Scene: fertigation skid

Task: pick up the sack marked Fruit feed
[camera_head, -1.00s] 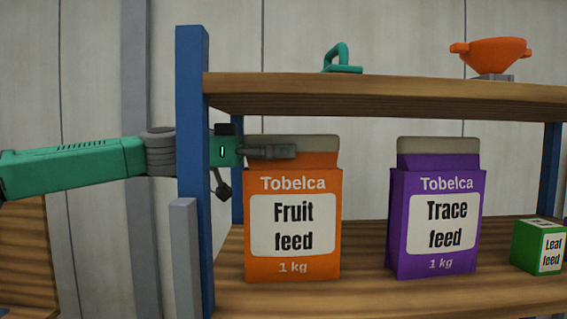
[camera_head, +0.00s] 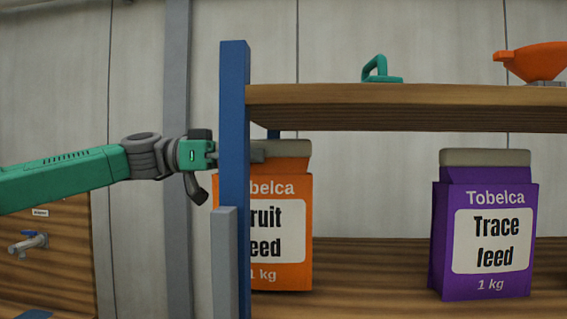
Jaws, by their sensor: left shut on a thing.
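The orange Fruit feed sack (camera_head: 282,215) stands upright at the left end of the shelf bay, partly hidden behind the blue post. A thin strip of it shows to the left of the post. My left gripper (camera_head: 258,152) is shut on the sack's folded top. The post hides part of the gripper, and my left arm comes in from the left behind the post. I cannot tell whether the sack's base touches the shelf. My right gripper is not in view.
The blue post (camera_head: 234,110) stands in front of my gripper. The purple Trace feed sack (camera_head: 485,225) stands on the lower shelf (camera_head: 370,265), with clear space left of it. The upper shelf (camera_head: 400,105) holds a green handled object (camera_head: 380,72) and an orange funnel (camera_head: 535,62). A tap (camera_head: 30,243) is at lower left.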

